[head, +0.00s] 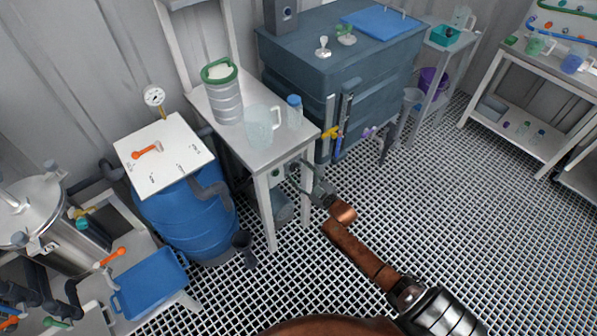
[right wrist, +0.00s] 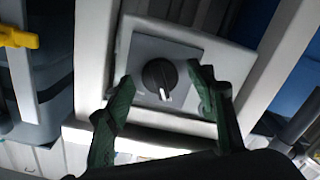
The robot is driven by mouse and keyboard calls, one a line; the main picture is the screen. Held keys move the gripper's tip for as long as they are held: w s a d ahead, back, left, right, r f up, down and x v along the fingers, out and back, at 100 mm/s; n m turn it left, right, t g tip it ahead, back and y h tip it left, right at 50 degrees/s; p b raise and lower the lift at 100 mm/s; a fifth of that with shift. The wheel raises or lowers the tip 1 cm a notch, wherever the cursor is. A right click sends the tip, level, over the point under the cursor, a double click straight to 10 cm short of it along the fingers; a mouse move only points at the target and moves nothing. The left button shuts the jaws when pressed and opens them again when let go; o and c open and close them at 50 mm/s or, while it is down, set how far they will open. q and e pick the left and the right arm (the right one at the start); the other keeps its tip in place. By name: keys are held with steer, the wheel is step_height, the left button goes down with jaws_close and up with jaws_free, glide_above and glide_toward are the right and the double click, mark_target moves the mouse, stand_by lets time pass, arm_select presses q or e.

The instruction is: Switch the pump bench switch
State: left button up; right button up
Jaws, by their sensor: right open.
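The pump bench switch is a black rotary knob (right wrist: 160,78) with a white pointer mark, set on a grey square plate (right wrist: 190,52) in the right wrist view. The pointer faces down and slightly right in that picture. My right gripper (right wrist: 162,88) is open, with one green finger on each side of the knob; I cannot tell whether they touch it. In the head view my right gripper (head: 318,188) is low beside the near right leg of the narrow white bench (head: 292,143). I cannot make out the switch clearly there. My left gripper is not in view.
The bench carries a ribbed vessel with a green rim (head: 222,98), a clear jug (head: 261,127) and a blue-capped bottle (head: 294,112). A blue barrel (head: 190,220) stands left of it and a dark tank (head: 340,60) behind. The grated floor (head: 400,210) at right is clear.

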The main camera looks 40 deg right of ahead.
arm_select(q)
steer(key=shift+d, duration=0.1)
arm_select(e)
steer(key=shift+c, duration=0.5)
steer(key=c, duration=0.9)
steer(key=shift+d, duration=0.2)
steer(key=shift+c, duration=0.8)
steer(key=shift+a, duration=0.15)
